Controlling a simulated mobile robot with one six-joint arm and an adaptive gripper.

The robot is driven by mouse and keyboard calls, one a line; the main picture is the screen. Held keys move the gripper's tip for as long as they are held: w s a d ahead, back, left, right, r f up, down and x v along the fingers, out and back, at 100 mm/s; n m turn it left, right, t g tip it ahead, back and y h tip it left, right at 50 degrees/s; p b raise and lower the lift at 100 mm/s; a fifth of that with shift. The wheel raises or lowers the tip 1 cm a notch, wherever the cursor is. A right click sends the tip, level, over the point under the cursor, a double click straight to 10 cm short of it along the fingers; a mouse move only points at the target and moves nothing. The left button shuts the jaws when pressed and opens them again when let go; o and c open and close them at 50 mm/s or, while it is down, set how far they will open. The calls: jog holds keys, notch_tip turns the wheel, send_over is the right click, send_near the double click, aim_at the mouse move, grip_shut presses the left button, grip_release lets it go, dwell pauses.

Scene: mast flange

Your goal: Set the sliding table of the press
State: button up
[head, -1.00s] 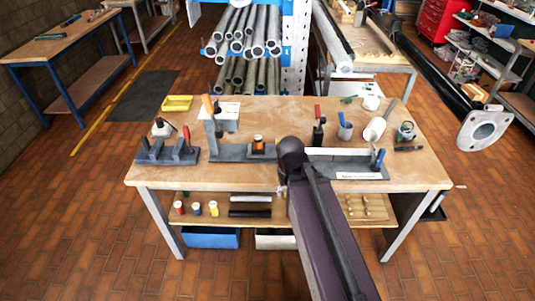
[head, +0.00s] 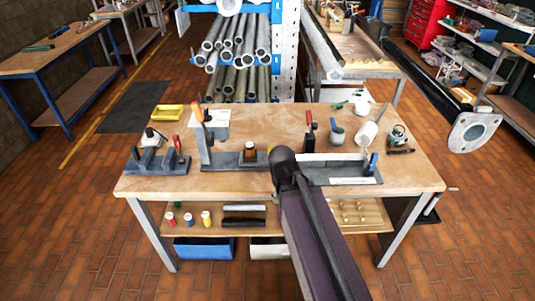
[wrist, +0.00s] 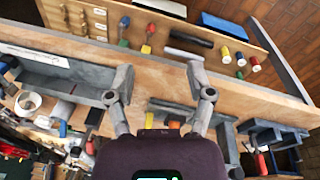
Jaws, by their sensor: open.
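The press (head: 207,140) stands left of centre on the wooden workbench, with a pale head plate and an orange-handled lever at its top. Its dark grey base runs right from the column. A dark block with an orange band (head: 249,153), apparently on the sliding table, sits on this base. My gripper (wrist: 158,80) is open and empty in the wrist view, its fingers spread above the bench's front edge. The press base (wrist: 172,105) shows partly between and beyond the fingers. In the head view my arm hides my fingers and the right end of the base.
A grey fixture with a white strip (head: 335,168) lies right of the press. A dark slotted stand (head: 157,162) is at the left. A red-handled clamp (head: 309,138), a white cup (head: 367,134) and jars stand behind. The lower shelf (head: 290,215) holds small bottles.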

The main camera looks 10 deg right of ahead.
jog(key=w+d+f+n+t+h+b, duration=0.4)
jog(key=w+d+f+n+b, duration=0.1)
jog(key=w+d+n+b, duration=0.15)
jog(key=n+t+b, duration=1.2)
jog(key=n+b, duration=0.7)
jog(key=n, duration=0.4)
send_near(270, 147)
jog(key=s, duration=0.1)
jog(key=s+d, duration=0.1)
jog(key=s, duration=0.2)
jog(key=shift+s+d+f, duration=0.1)
jog(key=shift+d+f, duration=0.2)
jog(key=shift+d, duration=0.1)
jog(key=shift+w+a+f+n+t+y, duration=0.15)
jog(key=shift+a+n+y, duration=0.25)
jog(key=shift+n, duration=0.4)
jog(key=shift+w+a+f+n+t+y, duration=0.15)
jog(key=shift+a+n+y, duration=0.3)
jog(key=shift+n, duration=0.3)
jog(key=shift+d+r, duration=0.1)
jog(key=shift+w+d, duration=0.45)
jog(key=shift+w, duration=1.8)
jog(key=shift+w+d, duration=0.45)
jog(key=shift+w, duration=1.8)
jog(key=shift+w+d, duration=0.45)
jog(key=shift+w, duration=1.8)
